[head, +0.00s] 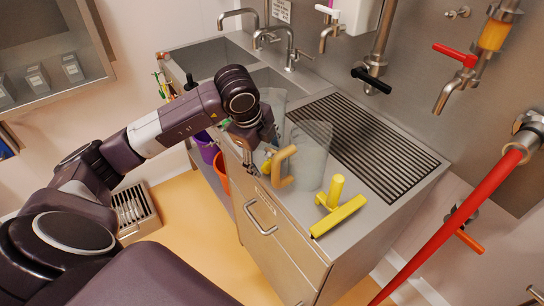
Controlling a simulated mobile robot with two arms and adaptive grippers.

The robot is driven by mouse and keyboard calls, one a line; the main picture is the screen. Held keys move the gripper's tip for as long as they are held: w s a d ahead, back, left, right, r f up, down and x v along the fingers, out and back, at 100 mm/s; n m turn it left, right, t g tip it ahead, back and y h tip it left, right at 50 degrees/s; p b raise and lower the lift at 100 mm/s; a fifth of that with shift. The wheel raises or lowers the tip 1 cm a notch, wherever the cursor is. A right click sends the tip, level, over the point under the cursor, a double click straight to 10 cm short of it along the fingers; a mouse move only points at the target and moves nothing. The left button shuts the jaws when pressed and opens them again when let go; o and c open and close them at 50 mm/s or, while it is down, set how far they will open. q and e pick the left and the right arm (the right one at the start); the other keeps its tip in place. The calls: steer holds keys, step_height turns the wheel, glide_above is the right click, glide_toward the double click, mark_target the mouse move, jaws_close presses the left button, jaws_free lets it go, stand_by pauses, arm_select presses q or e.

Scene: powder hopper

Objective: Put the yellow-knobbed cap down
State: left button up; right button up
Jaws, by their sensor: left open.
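My left gripper (260,154) is low over the front edge of the steel counter, beside the sinks. It is open, with its fingers pointing down. A small yellow piece (267,166) shows right by the fingertips, close to the counter top; it may be the knob of the yellow-knobbed cap. The rest of the cap is hidden or too small to make out, and I cannot tell whether a finger touches it. My right gripper is not in view.
Just right of the gripper stands a clear jug (312,158) with a tan handle. A yellow scraper (338,214) lies at the counter's front right. A slotted drain grate (365,145) lies behind. A red pipe (450,225) slants down at the right.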

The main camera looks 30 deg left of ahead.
mark_target(268, 160)
arm_select(q)
steer(key=x, duration=0.2)
steer(key=shift+w+f, duration=0.2)
steer(key=shift+w, duration=0.05)
steer(key=shift+f, duration=0.3)
steer(key=c, duration=1.4)
steer(key=shift+w+r, duration=0.1)
steer(key=shift+c, duration=0.9)
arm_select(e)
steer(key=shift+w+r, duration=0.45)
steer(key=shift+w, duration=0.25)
arm_select(q)
steer(key=shift+r, duration=0.15)
